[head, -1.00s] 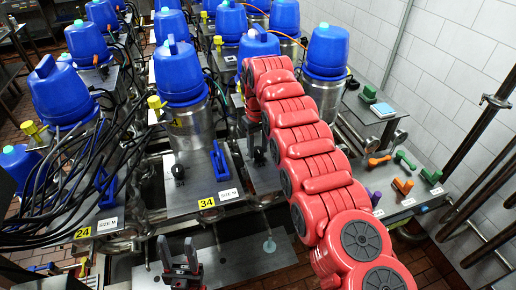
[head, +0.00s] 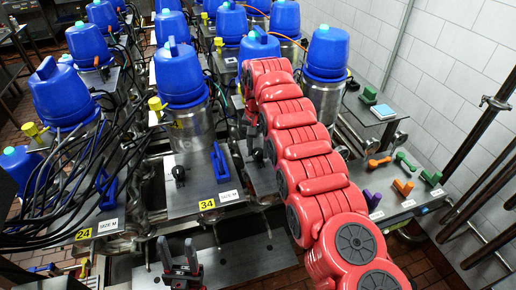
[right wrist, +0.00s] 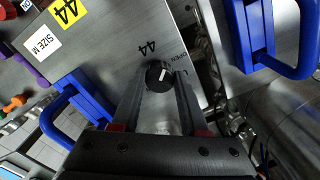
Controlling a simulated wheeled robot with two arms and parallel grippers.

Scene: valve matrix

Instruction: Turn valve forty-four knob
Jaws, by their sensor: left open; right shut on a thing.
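In the right wrist view, the round black knob (right wrist: 159,73) with a white pointer mark sits on a metal plate (right wrist: 120,45) marked 44. A yellow 44 tag (right wrist: 68,12) is on the same plate. My right gripper (right wrist: 160,82) has a finger on each side of the knob and is shut on it. In the head view, my right gripper (head: 251,143) is partly hidden by my red right arm, which also covers much of that plate. My left gripper (head: 180,258) is open and empty at the bottom, in front of the valve 34 plate (head: 205,185).
Blue handles (right wrist: 75,108) stand beside the plate in the right wrist view. Several blue-capped canisters (head: 180,75) fill the head view, with black cables (head: 70,170) at left. A side shelf (head: 395,205) at right holds coloured parts. A tiled wall is beyond.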

